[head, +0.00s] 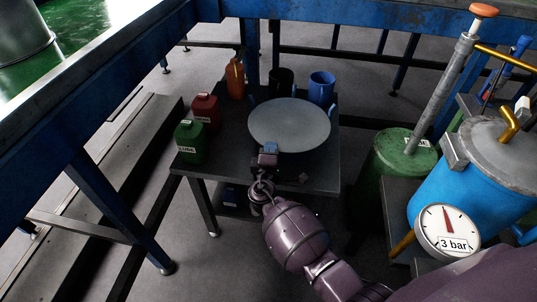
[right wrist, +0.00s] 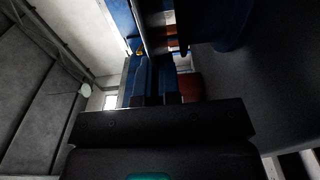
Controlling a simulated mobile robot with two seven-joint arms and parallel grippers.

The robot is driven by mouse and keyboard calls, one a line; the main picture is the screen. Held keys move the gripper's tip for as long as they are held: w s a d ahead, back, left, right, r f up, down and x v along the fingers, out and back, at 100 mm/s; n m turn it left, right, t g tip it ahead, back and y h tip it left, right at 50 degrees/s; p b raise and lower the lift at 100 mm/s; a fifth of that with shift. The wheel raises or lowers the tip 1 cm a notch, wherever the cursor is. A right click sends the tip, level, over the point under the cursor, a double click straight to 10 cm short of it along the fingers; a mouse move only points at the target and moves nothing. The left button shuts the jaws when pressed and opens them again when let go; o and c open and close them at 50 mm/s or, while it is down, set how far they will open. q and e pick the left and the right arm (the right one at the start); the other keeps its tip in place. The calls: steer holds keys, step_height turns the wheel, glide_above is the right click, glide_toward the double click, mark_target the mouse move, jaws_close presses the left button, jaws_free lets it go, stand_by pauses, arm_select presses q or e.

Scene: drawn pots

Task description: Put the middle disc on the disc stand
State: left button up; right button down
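One large pale grey round disc (head: 289,122) shows in the head view, lying roughly level at the right side of the small dark table (head: 232,150). Small blue upright pieces show at its left and right edges; I cannot tell whether they belong to the disc stand. My right gripper (head: 268,153) is at the disc's front edge, seen from behind. Its fingertips are hidden, so I cannot tell whether it grips the rim. The right wrist view is mostly dark, with a broad grey surface at its right. My left gripper is not in view.
On the table stand a green canister (head: 190,142), a red canister (head: 206,111), an orange bottle (head: 235,78) and a blue cup (head: 321,88) behind the disc. A green drum (head: 398,160) and blue tank (head: 455,190) with a gauge (head: 446,231) stand close at right.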

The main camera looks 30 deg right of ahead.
steer(key=shift+f, duration=1)
steer(key=shift+r, duration=0.2)
steer(key=shift+f+b, duration=0.25)
steer(key=shift+b, duration=0.1)
steer(key=c, duration=1.8)
jaws_free()
steer(key=shift+f, duration=0.15)
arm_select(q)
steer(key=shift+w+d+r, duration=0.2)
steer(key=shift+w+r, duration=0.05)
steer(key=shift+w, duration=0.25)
arm_select(e)
steer(key=o, duration=0.5)
